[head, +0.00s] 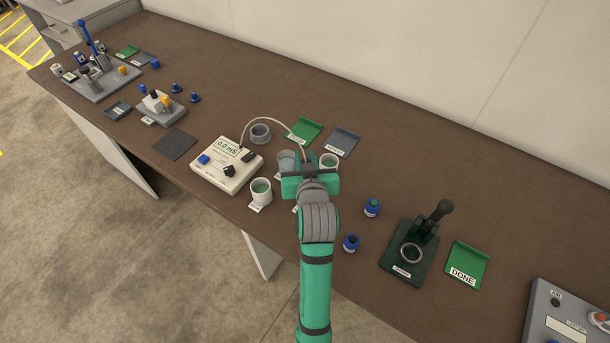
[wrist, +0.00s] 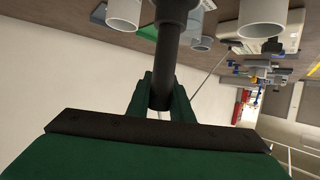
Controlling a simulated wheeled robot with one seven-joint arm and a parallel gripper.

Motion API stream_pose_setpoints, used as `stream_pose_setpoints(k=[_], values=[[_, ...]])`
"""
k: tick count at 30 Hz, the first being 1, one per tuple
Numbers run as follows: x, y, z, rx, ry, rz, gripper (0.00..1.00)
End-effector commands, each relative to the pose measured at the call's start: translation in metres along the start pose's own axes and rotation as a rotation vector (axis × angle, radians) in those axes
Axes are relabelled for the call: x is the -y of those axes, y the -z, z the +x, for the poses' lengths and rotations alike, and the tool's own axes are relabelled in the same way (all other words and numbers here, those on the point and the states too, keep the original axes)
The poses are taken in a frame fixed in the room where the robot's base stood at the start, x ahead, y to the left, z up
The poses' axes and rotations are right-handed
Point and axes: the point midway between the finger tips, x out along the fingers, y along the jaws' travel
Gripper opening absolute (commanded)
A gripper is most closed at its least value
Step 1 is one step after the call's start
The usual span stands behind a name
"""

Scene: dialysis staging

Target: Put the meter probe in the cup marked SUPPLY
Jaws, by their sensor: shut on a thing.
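My gripper (head: 309,172) is above the table among the cups. In the wrist view its green fingers (wrist: 161,100) are shut on a dark rod, the meter probe (wrist: 168,55). In the head view my gripper hides the probe. A white cup with green liquid (head: 261,188) stands left of my gripper. Another white cup with green liquid (head: 329,159) is just behind it to the right, and a grey see-through cup (head: 285,158) is behind it to the left. The cup labels are too small to read, so I cannot tell which is SUPPLY.
The meter (head: 227,165) reads 0.0 mS, and its pale cable (head: 270,119) arcs to my gripper. A grey round holder (head: 260,133) stands behind the meter. Green (head: 304,131) and grey trays (head: 342,143) lie behind the cups. Blue-capped bottles (head: 372,207) and a dark press (head: 412,252) stand right.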

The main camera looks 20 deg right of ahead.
Motion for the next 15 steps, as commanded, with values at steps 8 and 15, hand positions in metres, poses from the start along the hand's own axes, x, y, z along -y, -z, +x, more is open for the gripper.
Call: stream_pose_setpoints(k=[8, 15], values=[[-0.001, -0.032, 0.012, 0.016, -0.001, 0.001, 0.0], [-0.003, -0.057, 0.022, 0.013, -0.004, 0.004, 0.0]])
